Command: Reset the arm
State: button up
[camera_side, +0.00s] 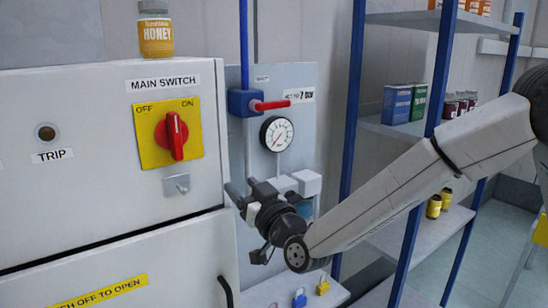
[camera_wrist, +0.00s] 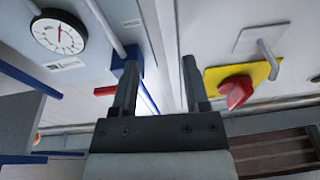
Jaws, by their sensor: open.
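My gripper (camera_side: 240,192) is in front of the edge of the grey cabinet (camera_side: 60,215) in the side view, below and right of the main switch. In the wrist view my gripper (camera_wrist: 157,82) shows two dark fingers spread apart with nothing between them. My arm reaches in from the right and bends at the wrist. The red rotary switch (camera_side: 173,136) sits on a yellow plate (camera_side: 148,152) marked OFF and ON. The red knob (camera_wrist: 236,92) also shows in the wrist view, right of the fingers and apart from them.
A panel holds a gauge (camera_side: 277,133) and a red-handled valve (camera_side: 270,105). A honey jar (camera_side: 155,36) stands on the cabinet. A metal hasp (camera_side: 176,185) is under the switch. Blue-posted shelves (camera_side: 412,135) hold tins and jars. Padlocks (camera_side: 299,298) sit low on a ledge.

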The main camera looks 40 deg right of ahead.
jog(key=s+d+f+n+g, duration=0.1)
jog(key=s+d+f+g, duration=0.2)
jog(key=d+f+g, duration=0.3)
jog(key=s+d+f+g, duration=0.4)
jog(key=d+f, duration=0.1)
jog(key=f, duration=0.2)
jog(key=s+d+f+g, duration=0.3)
jog(key=s+d, duration=0.1)
jog(key=s, duration=0.3)
jog(key=s+d+f+m+g, duration=0.1)
jog(key=s+d+f+g, duration=0.3)
jog(key=s, duration=0.4)
jog(key=shift+d+f+g+h, duration=0.25)
jog(key=shift+f+g+h, duration=0.05)
jog(key=shift+h, duration=0.1)
